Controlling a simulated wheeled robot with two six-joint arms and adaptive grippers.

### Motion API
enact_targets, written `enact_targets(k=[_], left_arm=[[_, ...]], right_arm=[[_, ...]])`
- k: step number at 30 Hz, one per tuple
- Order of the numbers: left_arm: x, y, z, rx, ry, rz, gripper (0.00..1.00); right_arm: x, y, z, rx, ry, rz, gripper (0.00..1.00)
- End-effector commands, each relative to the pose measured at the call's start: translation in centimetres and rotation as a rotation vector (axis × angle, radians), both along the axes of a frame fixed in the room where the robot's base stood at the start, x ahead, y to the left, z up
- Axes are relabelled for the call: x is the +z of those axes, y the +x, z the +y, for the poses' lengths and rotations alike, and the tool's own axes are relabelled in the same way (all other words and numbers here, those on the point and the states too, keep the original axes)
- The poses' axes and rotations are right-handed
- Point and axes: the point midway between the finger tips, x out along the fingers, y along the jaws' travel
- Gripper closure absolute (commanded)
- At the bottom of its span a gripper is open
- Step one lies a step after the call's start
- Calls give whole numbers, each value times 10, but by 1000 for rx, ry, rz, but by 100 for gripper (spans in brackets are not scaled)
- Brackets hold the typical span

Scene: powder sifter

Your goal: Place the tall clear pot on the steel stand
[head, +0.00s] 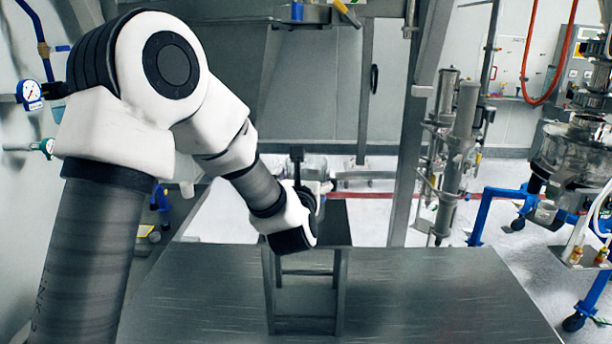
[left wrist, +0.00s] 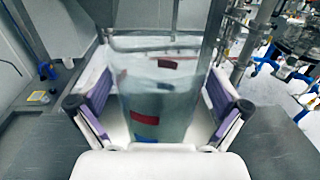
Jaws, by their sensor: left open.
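The tall clear pot (left wrist: 158,85) fills the middle of the left wrist view, with red and blue marks showing on or through its wall. My left gripper (left wrist: 157,100) is open, with one purple-padded finger on each side of the pot. Gaps seem to show between the pads and the pot wall. In the head view, my left wrist hides most of the gripper and pot. The steel stand (head: 340,290) rises from the table, with a dark flat top (head: 336,222) partly behind my wrist. I cannot tell whether the pot's base touches the top. My right gripper is out of view.
The steel table (head: 440,290) is bare around the stand, with free room to its right. A metal post (head: 405,150) stands behind the table. Metal cylinders (head: 465,120) and a blue-framed machine (head: 570,150) stand at the right. A pressure gauge (head: 30,92) is at the left wall.

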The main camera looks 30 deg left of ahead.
Motion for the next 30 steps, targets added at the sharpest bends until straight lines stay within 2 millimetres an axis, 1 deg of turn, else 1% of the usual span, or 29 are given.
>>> enact_targets(k=[2, 5, 9, 12, 15, 19, 26, 28, 29, 30], left_arm=[[-3, -9, -5, -2, 2, -1, 0], [-4, -29, -16, -2, 4, -1, 0], [-4, -62, -33, -3, 6, -3, 0], [-3, -83, -43, -2, 7, -3, 0], [-1, -96, -50, -1, 4, -3, 0], [0, -103, -53, 0, 2, -1, 0], [0, -103, -53, 0, 2, 0, 0], [-7, -101, -54, -6, 26, 30, 0], [-15, -99, -55, -12, 51, 61, 0], [-28, -96, -56, -26, 102, 121, 0]], right_arm=[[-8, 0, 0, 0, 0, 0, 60], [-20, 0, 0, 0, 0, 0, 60], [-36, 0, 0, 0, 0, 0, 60], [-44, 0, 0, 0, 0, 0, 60], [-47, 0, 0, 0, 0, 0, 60], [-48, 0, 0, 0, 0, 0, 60], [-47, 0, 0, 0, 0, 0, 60], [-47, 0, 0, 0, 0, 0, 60], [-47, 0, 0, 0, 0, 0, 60], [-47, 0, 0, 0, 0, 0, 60]])
